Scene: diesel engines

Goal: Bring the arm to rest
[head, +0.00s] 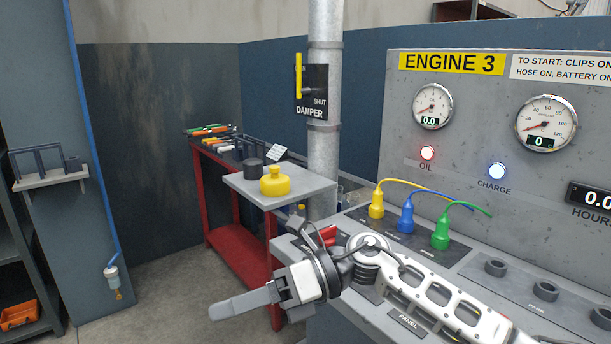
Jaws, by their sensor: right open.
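My right arm (425,290) comes in from the lower right and reaches left across the front of the engine panel's console. Its right gripper (238,304) is open and points left, past the console's left end, over the floor. One long grey finger shows clearly; the other is mostly hidden behind it. I see nothing held in the gripper. My left gripper is not in view.
The engine 3 panel (470,140) carries gauges and lamps. Yellow (376,205), blue (406,218) and green (440,234) plugs stand on the console. A damper pipe (324,160) rises behind.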

